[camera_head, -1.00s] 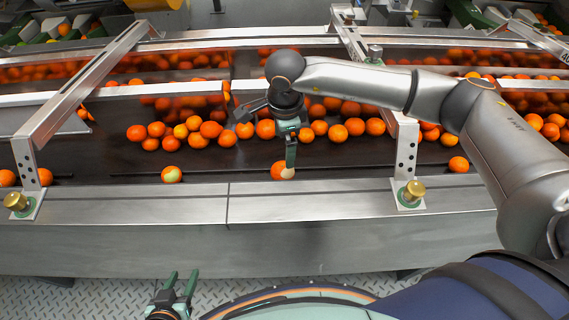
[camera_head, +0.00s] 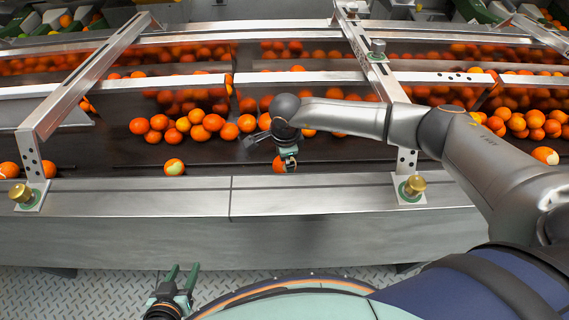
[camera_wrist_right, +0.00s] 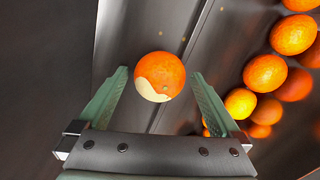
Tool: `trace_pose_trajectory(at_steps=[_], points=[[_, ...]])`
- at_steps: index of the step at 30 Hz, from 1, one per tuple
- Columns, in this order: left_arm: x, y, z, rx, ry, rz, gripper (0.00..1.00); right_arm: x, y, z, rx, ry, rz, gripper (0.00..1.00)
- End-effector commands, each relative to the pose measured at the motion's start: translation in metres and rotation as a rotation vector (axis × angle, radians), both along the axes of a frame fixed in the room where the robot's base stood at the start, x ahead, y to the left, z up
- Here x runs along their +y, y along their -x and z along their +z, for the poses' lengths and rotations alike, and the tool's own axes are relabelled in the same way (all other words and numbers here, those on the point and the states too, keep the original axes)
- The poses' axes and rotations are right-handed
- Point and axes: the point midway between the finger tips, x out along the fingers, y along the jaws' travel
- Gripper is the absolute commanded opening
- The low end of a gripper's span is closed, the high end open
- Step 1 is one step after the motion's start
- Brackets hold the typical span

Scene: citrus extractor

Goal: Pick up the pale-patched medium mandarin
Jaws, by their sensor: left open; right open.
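The pale-patched mandarin (camera_head: 279,167), orange with a cream patch, lies on the dark belt near the front metal edge, partly hidden by my right gripper (camera_head: 288,162) in the head view. In the right wrist view the mandarin (camera_wrist_right: 160,75) shows between the two green fingers of my right gripper (camera_wrist_right: 159,74), with a gap on each side. The right gripper is open and holds nothing. My left gripper (camera_head: 183,268) is open and empty, low in front of the machine over the floor.
Another pale-patched mandarin (camera_head: 174,167) lies further left on the belt, and one (camera_head: 545,155) at far right. A row of oranges (camera_head: 198,132) lies behind. Metal crossbars (camera_head: 85,85) and a brass knob (camera_head: 413,186) stand at the belt's sides. The front metal ledge (camera_head: 130,197) is clear.

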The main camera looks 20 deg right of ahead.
Motion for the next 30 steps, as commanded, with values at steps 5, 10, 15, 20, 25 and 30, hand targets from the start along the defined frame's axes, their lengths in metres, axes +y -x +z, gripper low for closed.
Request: trace_pose_trajectory(at_steps=[5, 10, 15, 20, 25, 30], points=[[0.0002, -0.0001, -0.0001, 0.000, 0.000, 0.000, 0.50, 0.0003, 0.0001, 0.0004, 0.000, -0.001, 0.000, 0.93], [0.0002, -0.0002, 0.0000, 0.000, 0.000, 0.000, 0.50, 0.0003, 0.0001, 0.0006, 0.000, -0.001, 0.000, 0.74], [0.0002, -0.0002, 0.0001, 0.000, 0.000, 0.000, 0.50, 0.0003, 0.0000, 0.0007, 0.000, -0.001, 0.000, 0.55], [0.0001, -0.0005, 0.0001, -0.001, 0.000, 0.000, 0.50, 0.0003, 0.0000, 0.0008, 0.000, -0.001, 0.000, 0.37], [0.0001, -0.0005, 0.0002, -0.001, -0.001, -0.001, 0.50, 0.0003, -0.0001, 0.0009, 0.000, -0.001, 0.000, 0.18], [0.0000, -0.0006, 0.0004, -0.001, -0.001, -0.001, 0.50, 0.0004, -0.0002, 0.0012, -0.001, -0.001, 0.000, 0.15]])
